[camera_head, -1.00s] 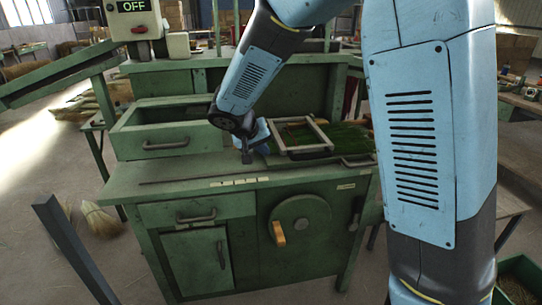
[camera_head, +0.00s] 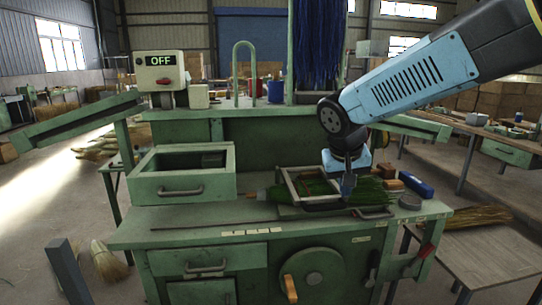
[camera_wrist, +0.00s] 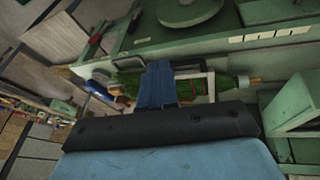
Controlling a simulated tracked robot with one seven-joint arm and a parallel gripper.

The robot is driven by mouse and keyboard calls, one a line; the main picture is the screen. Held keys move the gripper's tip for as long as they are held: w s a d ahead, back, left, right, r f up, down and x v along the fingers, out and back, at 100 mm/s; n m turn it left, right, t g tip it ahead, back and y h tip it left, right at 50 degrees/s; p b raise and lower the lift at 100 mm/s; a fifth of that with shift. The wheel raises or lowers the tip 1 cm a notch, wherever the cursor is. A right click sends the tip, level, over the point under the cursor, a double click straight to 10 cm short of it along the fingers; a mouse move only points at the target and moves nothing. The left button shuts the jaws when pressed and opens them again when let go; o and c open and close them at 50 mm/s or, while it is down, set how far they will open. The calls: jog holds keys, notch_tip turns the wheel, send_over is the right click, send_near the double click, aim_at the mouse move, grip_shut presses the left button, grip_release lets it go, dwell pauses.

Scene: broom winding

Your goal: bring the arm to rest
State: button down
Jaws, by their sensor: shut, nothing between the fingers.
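My gripper (camera_head: 348,186) hangs over the right side of a pale rectangular frame (camera_head: 293,188) on the green workbench (camera_head: 200,222). Its fingers are together and look empty. A bundle of green bristles (camera_head: 372,191) lies in and beside the frame, partly hidden behind my gripper. In the wrist view my shut fingers (camera_wrist: 157,75) point at the bench, with the green bristles (camera_wrist: 228,83) on both sides of them. Whether the fingertips touch the frame I cannot tell.
A green open drawer box (camera_head: 165,188) stands on the bench's left. A blue cylinder (camera_head: 415,185) and a grey round tin (camera_head: 410,202) lie at the right. A switch box reading OFF (camera_head: 160,72) and blue hanging strands (camera_head: 315,45) rise behind.

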jog(key=s+d+r+y, duration=0.1)
jog(key=s+d, duration=0.2)
jog(key=s, duration=0.4)
jog(key=s+d+r+t+y, duration=0.1)
jog(key=s+d+r, duration=0.1)
jog(key=s, duration=0.6)
jog(key=shift+s+d+r+t, duration=0.3)
jog(key=shift+d, duration=0.2)
jog(key=c, duration=1.8)
grip_release()
jog(key=shift+c, duration=0.2)
